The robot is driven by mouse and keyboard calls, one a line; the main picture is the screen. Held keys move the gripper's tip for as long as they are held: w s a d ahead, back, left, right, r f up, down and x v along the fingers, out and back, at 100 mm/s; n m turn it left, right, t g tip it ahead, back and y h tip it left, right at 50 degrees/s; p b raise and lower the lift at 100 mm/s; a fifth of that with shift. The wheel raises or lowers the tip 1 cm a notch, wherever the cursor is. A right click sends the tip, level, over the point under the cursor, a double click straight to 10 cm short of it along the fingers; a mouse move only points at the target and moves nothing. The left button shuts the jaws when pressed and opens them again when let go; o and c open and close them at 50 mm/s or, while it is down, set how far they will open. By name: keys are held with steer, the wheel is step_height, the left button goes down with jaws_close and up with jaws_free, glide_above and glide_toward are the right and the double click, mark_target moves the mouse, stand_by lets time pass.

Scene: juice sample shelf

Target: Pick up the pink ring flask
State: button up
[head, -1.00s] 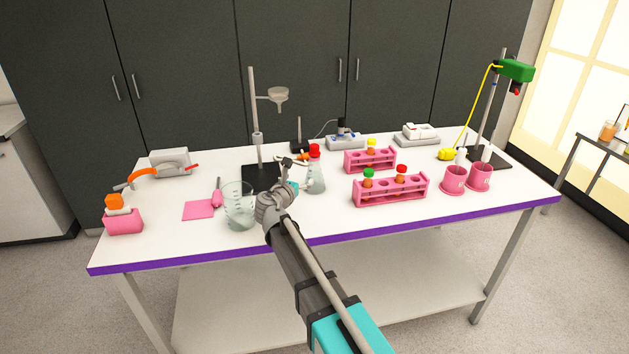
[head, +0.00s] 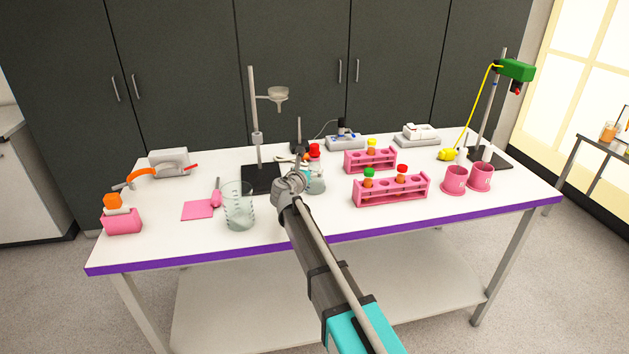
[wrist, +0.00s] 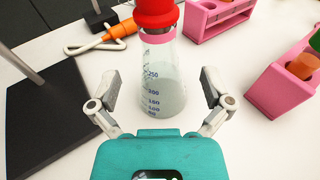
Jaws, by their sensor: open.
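The pink ring flask (wrist: 163,80) stands upright on the white table in the wrist view. It is clear glass with blue graduation marks, a pink ring (wrist: 158,37) at its neck and a red stopper (wrist: 156,12). My gripper (wrist: 160,92) is open, with one finger on each side of the flask's lower body. I see gaps between the fingers and the glass. In the head view the flask (head: 317,184) is partly hidden behind my gripper (head: 300,176).
A black stand base (wrist: 45,115) lies close on the left of the flask. An orange-handled tool (wrist: 117,30) lies behind it. Pink tube racks (head: 392,195) stand to the right. A glass beaker (head: 238,208) stands left of my arm, nearer the table's front.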

mark_target(312, 165)
steer(key=shift+w, duration=0.1)
steer(key=shift+b+x, duration=0.35)
steer(key=shift+x, duration=2.1)
steer(key=shift+a+r, duration=0.1)
jaws_close()
